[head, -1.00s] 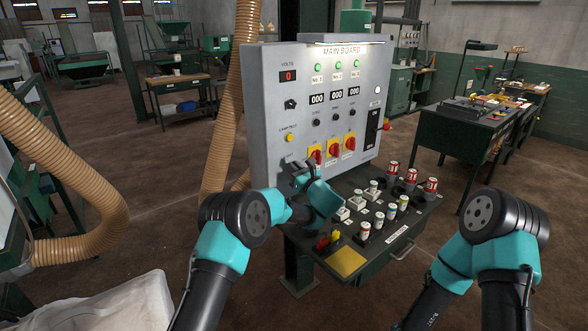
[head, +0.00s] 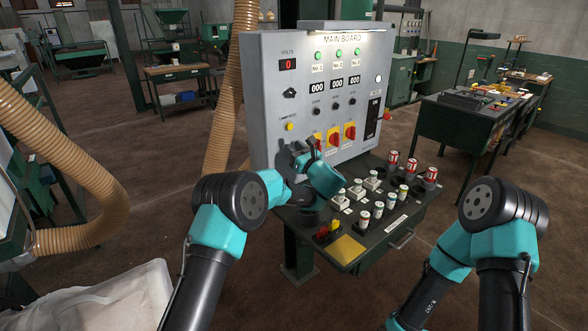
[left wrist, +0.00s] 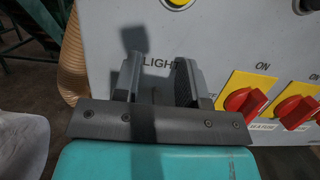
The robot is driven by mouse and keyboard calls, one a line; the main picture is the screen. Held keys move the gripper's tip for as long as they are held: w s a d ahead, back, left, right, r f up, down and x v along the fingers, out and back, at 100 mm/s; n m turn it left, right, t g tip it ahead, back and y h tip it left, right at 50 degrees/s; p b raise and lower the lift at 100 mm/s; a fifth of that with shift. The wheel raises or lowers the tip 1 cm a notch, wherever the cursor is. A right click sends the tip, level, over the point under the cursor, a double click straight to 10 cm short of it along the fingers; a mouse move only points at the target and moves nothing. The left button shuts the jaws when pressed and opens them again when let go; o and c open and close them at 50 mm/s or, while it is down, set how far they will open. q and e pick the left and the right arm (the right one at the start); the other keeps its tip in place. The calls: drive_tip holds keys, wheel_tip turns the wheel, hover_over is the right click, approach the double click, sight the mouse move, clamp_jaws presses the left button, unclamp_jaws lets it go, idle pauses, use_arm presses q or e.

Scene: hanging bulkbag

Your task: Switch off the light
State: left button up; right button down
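The grey main board (head: 268,100) stands upright in the head view, with a lit lamp (head: 340,32) along its top edge. My left gripper (head: 290,152) is at the lower left of the board, below a yellow button (head: 289,127). In the left wrist view, its two dark fingers (left wrist: 158,82) are apart, with nothing seen between them. The "LIGHT" label (left wrist: 161,64) shows on the panel between and behind the fingers. No light switch shows; the panel below the label is hidden by the gripper. My right arm is at the right, but its gripper is out of view.
Red rotary switches on yellow plates (left wrist: 246,102) sit just right of the left gripper. A console shelf with fuses (head: 364,217) and a yellow pad (head: 345,249) juts out below the board. A ribbed hose (head: 228,110) hangs at the board's left.

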use_arm(q)
drive_tip(key=s+r, duration=0.1)
drive_tip(key=s, duration=1.4)
drive_tip(key=shift+s+d+r, duration=0.15)
drive_tip(key=shift+d, duration=0.2)
drive_tip(key=w+d+f+g+h, duration=0.2)
drive_tip(key=d+f, duration=0.3)
drive_tip(key=d, duration=0.5)
drive_tip(key=shift+w+d, duration=0.4)
drive_tip(key=shift+w, duration=0.1)
drive_tip(key=x, duration=1.7)
drive_tip(key=shift+w+a, duration=0.15)
drive_tip(key=shift+c, duration=0.2)
clamp_jaws()
